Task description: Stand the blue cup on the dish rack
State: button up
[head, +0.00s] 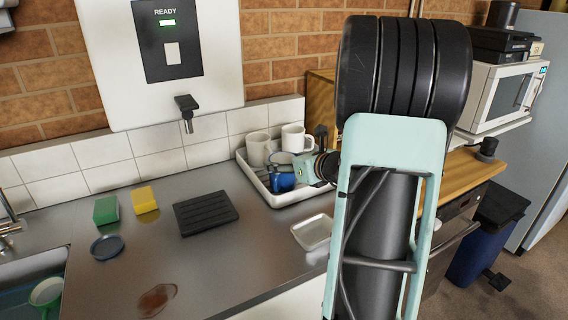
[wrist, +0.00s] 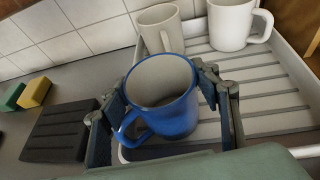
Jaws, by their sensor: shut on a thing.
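The blue cup (wrist: 172,117) is between the two fingers of my gripper (wrist: 165,95), which is shut on it. Its mouth faces up and its handle points to the lower left in the wrist view. The cup also shows in the head view (head: 283,181), partly covered by my gripper (head: 305,170). The dish rack (head: 257,183) is a white slatted tray on the counter. The cup is over its near left part in the wrist view (wrist: 262,103). I cannot tell whether the cup's base touches the slats.
Two pale mugs (head: 258,148) (head: 296,138) stand at the rack's back, close behind the cup. A black ribbed mat (head: 206,213), a yellow sponge (head: 145,200), a green sponge (head: 106,210) and a small white dish (head: 314,232) lie on the counter. The sink is at left.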

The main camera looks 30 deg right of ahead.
jog(key=o, duration=1.5)
jog(key=shift+f, duration=0.1)
jog(key=shift+c, duration=0.2)
jog(key=shift+s+r, duration=0.3)
jog(key=p+v, duration=0.1)
jog(key=v, duration=1)
jog(key=shift+s, duration=0.2)
jog(key=shift+r, duration=0.1)
